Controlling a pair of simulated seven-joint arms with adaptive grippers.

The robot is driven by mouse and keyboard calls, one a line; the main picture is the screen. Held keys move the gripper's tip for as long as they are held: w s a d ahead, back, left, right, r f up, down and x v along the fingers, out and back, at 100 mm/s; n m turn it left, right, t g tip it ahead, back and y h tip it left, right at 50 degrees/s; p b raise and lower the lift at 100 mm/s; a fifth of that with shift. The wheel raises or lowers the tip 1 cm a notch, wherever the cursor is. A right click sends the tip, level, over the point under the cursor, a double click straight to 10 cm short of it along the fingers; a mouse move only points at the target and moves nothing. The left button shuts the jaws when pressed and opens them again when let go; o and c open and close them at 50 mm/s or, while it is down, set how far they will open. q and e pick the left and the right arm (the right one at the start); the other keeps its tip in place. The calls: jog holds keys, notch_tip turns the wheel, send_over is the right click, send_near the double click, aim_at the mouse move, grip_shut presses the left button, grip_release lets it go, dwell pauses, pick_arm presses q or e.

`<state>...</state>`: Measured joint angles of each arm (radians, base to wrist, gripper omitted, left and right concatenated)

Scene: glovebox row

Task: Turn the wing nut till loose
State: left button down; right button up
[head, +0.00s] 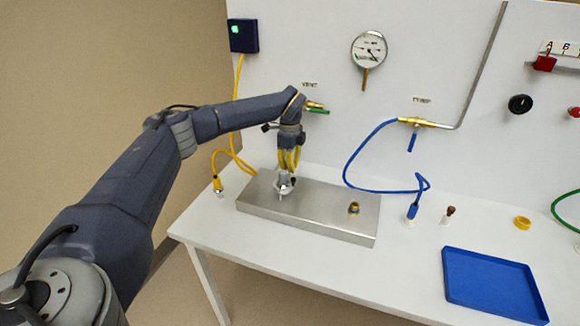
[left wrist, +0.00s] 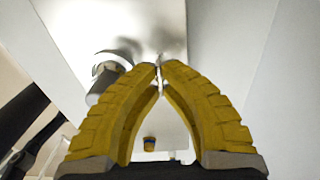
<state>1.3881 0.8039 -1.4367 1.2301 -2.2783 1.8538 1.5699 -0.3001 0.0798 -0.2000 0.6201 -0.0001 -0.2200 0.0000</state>
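My left gripper (head: 287,172) points down over the left half of the steel block (head: 315,222) on the bench. Its yellow fingers converge in the left wrist view (left wrist: 160,68), and the tips nearly meet around a thin bright metal piece, which looks like a wing of the wing nut (left wrist: 162,82). A silver fitting (head: 284,188) shows just below the fingertips in the head view. The fingers hide most of the nut, so its turn angle and thread cannot be seen. My right gripper is not in view.
A brass fitting (head: 354,208) stands on the block's right part. A blue hose (head: 346,178) loops behind it. A blue tray (head: 495,286), a yellow ring (head: 522,223) and a small brown-topped item (head: 449,213) lie to the right. The white panel (head: 330,120) rises behind.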

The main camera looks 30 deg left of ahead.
pick_arm(q)
jog(key=shift+n, duration=0.3)
dwell(0.4)
jog(key=c, duration=1.6)
grip_release()
notch_tip(320, 180, up, 12)
